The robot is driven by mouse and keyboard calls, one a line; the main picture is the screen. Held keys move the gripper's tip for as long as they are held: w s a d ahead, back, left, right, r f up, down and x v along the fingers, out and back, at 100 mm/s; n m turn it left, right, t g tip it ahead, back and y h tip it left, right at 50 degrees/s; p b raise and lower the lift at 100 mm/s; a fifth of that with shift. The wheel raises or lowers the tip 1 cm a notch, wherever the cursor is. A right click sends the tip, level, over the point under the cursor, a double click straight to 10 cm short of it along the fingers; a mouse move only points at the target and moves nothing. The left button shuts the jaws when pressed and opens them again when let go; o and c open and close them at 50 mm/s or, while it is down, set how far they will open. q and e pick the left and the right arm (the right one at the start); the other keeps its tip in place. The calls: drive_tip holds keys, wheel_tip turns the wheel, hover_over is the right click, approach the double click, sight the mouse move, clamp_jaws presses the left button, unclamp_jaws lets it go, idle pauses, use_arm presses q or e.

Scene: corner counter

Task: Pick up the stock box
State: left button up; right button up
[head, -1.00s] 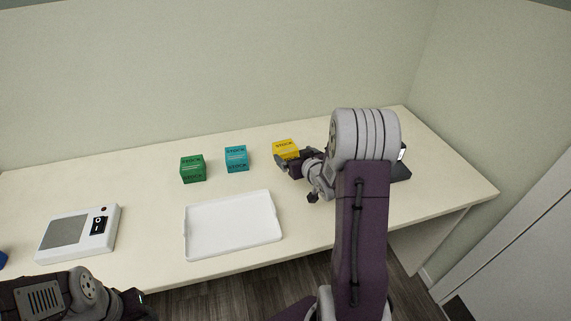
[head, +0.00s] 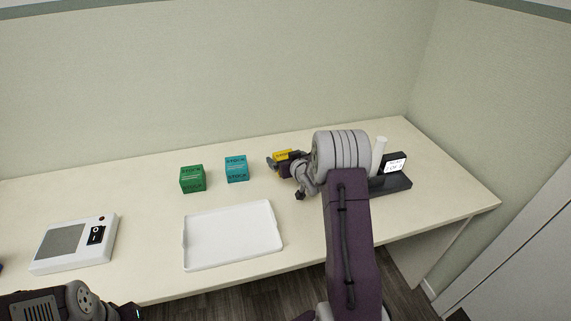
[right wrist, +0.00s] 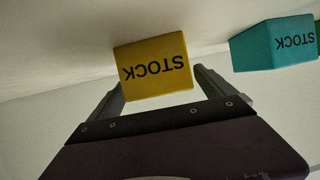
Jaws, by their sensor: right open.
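Three stock boxes stand on the counter: green (head: 192,179), teal (head: 236,168) and yellow (head: 287,153), each marked STOCK. My right gripper (head: 279,163) is at the yellow box and partly hides it in the head view. In the right wrist view the yellow box (right wrist: 154,66) lies between the spread fingers of the right gripper (right wrist: 159,80), which are open. Whether a finger touches the box I cannot tell. The teal box (right wrist: 274,43) is off to the right there. My left arm shows at the lower left, its jaws not clear.
A white tray (head: 187,240) lies empty on the counter (head: 140,200) in front of the boxes. A white device with a switch (head: 62,240) is at the left. A dark stand with a label (head: 394,187) and a white cylinder (head: 379,157) are right of my right arm.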

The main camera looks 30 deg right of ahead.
sight(285, 156)
drive_tip(key=c, duration=1.7)
drive_tip(key=shift+o, duration=0.2)
drive_tip(key=shift+r, duration=0.6)
wheel_tip(285, 156, up, 3)
drive_tip(key=shift+r+p, duration=0.1)
drive_tip(key=shift+p, duration=0.6)
drive_tip(key=s+d+r+p, duration=0.4)
drive_tip(key=d+r, duration=0.2)
drive_tip(key=d, duration=0.5)
drive_tip(key=shift+s+r, duration=0.25)
drive_tip(key=shift+r, duration=0.1)
